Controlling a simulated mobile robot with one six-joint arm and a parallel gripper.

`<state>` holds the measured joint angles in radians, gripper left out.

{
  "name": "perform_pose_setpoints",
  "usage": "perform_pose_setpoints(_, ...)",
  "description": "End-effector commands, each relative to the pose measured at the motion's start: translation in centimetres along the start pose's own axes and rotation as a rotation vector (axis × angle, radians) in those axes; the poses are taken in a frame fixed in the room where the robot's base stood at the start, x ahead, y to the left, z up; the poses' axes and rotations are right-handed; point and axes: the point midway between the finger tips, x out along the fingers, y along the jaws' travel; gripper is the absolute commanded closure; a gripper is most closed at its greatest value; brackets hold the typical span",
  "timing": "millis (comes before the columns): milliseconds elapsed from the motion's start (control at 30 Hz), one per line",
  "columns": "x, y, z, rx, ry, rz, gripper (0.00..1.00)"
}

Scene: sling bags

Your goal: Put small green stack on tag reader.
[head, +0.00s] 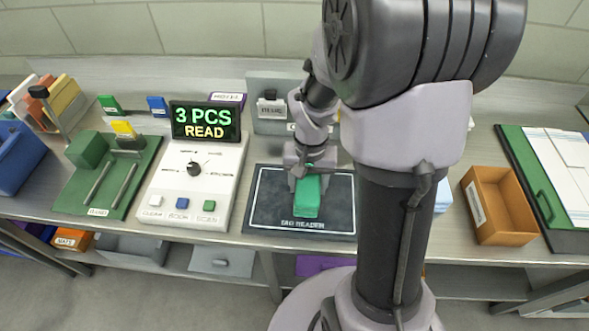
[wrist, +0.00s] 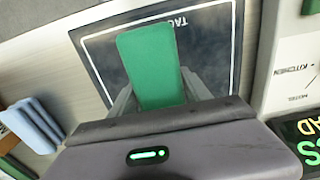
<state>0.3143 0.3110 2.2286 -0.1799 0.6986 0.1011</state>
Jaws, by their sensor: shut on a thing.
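The small green stack (head: 307,198) is between the fingers of my gripper (head: 306,176), over the dark tag reader (head: 270,212). In the wrist view the green stack (wrist: 152,66) fills the space between the two fingers of my gripper (wrist: 150,92), with the tag reader (wrist: 205,45) behind it. My gripper is shut on the stack. I cannot tell whether the stack's underside touches the reader. The reader's white outline and front lettering show.
The display (head: 205,121) left of the reader says "3 PCS READ", above a white control panel (head: 190,185). A green tray (head: 75,190) with rails is further left. An empty-looking orange bin (head: 492,205) and a green clipboard (head: 545,180) are at right.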

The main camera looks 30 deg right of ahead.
Motion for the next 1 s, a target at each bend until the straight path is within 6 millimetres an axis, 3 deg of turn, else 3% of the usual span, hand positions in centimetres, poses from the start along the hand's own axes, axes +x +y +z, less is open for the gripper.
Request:
perform_pose_setpoints(67, 0.2, -0.8, -0.8, -0.003, 0.001, 0.000, 0.92)
perform_pose_setpoints(233, 3.8, -0.6, -0.6, -0.001, -0.001, 0.000, 0.92)
perform_pose_setpoints(567, 4.0, -0.6, -0.6, -0.001, 0.000, 0.000, 0.92)
perform_pose_setpoints(600, 3.9, -0.6, -0.6, -0.001, 0.000, 0.000, 0.38)
perform_pose_setpoints(667, 3.8, -0.6, -0.6, -0.001, 0.000, 0.000, 0.26)
perform_pose_setpoints(700, 3.8, -0.6, -0.6, -0.001, 0.000, 0.000, 0.22)
perform_pose_setpoints(1000, 3.5, -0.6, -0.6, -0.001, 0.000, 0.000, 0.22)
